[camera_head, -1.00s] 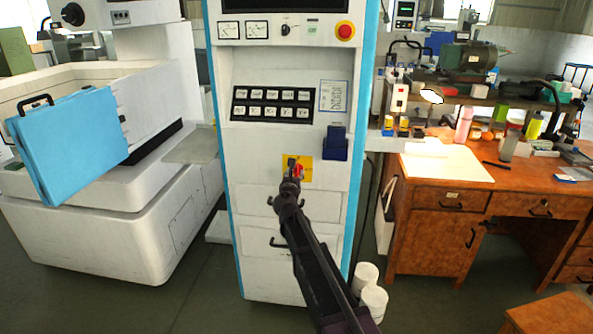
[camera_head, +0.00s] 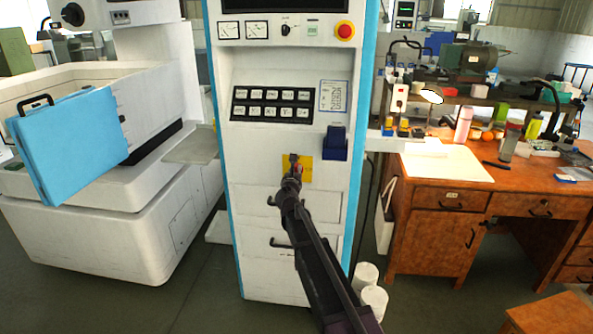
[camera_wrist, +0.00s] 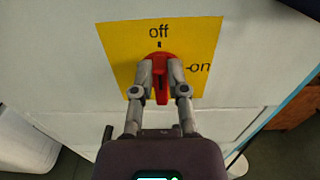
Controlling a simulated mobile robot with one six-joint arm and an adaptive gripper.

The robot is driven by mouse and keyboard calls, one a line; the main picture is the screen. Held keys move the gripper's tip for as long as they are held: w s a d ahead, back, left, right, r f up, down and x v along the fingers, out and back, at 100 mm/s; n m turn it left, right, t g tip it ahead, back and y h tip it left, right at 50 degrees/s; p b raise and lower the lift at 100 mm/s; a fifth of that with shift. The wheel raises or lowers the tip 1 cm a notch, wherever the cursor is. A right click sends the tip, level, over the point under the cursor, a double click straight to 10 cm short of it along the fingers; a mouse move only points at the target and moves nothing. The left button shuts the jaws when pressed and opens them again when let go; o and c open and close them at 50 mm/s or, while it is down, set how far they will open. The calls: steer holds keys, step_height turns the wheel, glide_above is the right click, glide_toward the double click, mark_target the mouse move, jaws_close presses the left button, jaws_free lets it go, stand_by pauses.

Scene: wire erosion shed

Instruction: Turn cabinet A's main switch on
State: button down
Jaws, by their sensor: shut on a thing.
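Cabinet A's main switch is a red rotary knob (camera_wrist: 160,78) on a yellow plate (camera_wrist: 117,42) in the wrist view. The plate is marked "off" above the knob and "on" to its right. The knob's handle lies upright in the picture, in line with the "off" mark. My gripper (camera_wrist: 161,72) is shut on the knob, with one finger on each side of the handle. In the head view, my gripper (camera_head: 294,170) is in front of the yellow plate (camera_head: 305,168) and hides most of the knob.
The white cabinet (camera_head: 242,160) with blue edges has a push-button panel (camera_head: 272,104) above the switch and a dark blue box (camera_head: 334,143) at upper right. Dark handles protrude below left. White cylinders (camera_head: 373,300) stand at its lower right. A wooden desk (camera_head: 430,230) is to the right.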

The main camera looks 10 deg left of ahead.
steer(key=shift+m, duration=0.3)
steer(key=shift+d+f+m+b, duration=0.3)
steer(key=shift+f+m+b, duration=0.05)
steer(key=shift+m, duration=2.55)
steer(key=shift+d+f+m+b, duration=0.3)
steer(key=shift+d+m, duration=0.05)
steer(key=shift+m, duration=2.55)
steer(key=shift+d+f+m+b, duration=0.3)
steer(key=shift+f+m+b, duration=0.05)
steer(key=shift+m, duration=2.55)
steer(key=c, duration=0.6)
jaws_free()
steer(key=shift+c, duration=0.2)
steer(key=shift+s, duration=0.1)
